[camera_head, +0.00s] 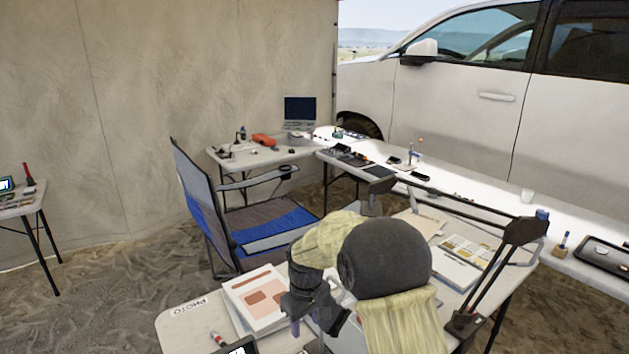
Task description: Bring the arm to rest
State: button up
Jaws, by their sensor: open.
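My arm rises from the bottom of the view with pale links and a large dark joint (385,258). It is bent, and its far end hangs down over the near table (180,335). My gripper (316,322) is dark, points downward and is open. I see nothing held between its fingers, though the fingertips are small and partly hard to make out.
A black jointed lamp (522,232) stands at the near table's right. Books and papers (455,267) lie by it. A blue and grey folding chair (270,222) stands behind. A long white table (480,195) with small items runs along the car (480,100).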

jog(key=s+d+r+m+t, duration=0.1)
jog(key=s+d+m, duration=0.3)
jog(key=s+d, duration=0.5)
jog(key=s+d+r+m+t+p, duration=0.1)
jog(key=s+d+r+m, duration=0.2)
jog(key=s+d, duration=0.6)
jog(key=s+m, duration=0.1)
jog(key=s, duration=0.2)
jog(key=shift+s+r, duration=0.2)
jog(key=shift+r, duration=0.1)
jog(key=shift+a, duration=0.1)
